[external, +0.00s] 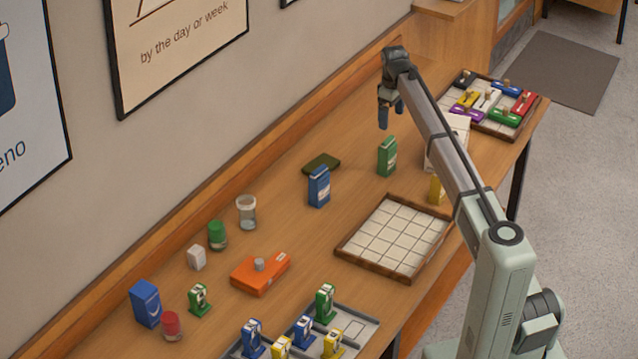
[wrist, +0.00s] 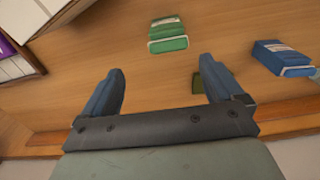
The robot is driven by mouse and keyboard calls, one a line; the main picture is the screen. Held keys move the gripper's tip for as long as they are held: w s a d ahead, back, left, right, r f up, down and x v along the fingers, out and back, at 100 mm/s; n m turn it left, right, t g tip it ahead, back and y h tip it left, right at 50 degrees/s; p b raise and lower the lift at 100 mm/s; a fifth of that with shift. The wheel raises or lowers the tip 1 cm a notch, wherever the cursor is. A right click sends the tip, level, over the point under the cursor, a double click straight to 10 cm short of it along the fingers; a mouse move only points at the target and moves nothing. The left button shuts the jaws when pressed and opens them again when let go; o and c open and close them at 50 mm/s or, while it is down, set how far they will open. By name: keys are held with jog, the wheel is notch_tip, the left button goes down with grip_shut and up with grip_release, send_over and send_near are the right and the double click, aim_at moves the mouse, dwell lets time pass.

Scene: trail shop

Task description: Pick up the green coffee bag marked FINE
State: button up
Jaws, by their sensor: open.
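A green coffee bag (external: 387,156) stands upright on the wooden table, with a pale label too small to read. In the wrist view the green bag (wrist: 168,36) is ahead of the fingers, near the top of the picture. My gripper (external: 390,115) is open and empty, above the table and apart from the bag.
A blue bag (external: 319,187) stands left of the green bag and also shows in the wrist view (wrist: 280,57). A dark green flat item (external: 321,163) lies near the wall. A yellow item (external: 436,190) is partly hidden by my arm. A tiled tray (external: 343,252) lies in front.

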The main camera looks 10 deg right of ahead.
aim_at(387, 138)
jog(key=shift+s+a, duration=0.1)
jog(key=shift+a, duration=0.4)
jog(key=shift+f, duration=0.2)
notch_tip(387, 138, down, 8)
jog(key=shift+f, duration=0.15)
jog(key=shift+s+f, duration=0.15)
jog(key=shift+f, duration=1.15)
jog(key=shift+s+f, duration=0.15)
jog(key=shift+f, duration=1.1)
jog(key=c, duration=1.2)
jog(key=shift+r, duration=0.15)
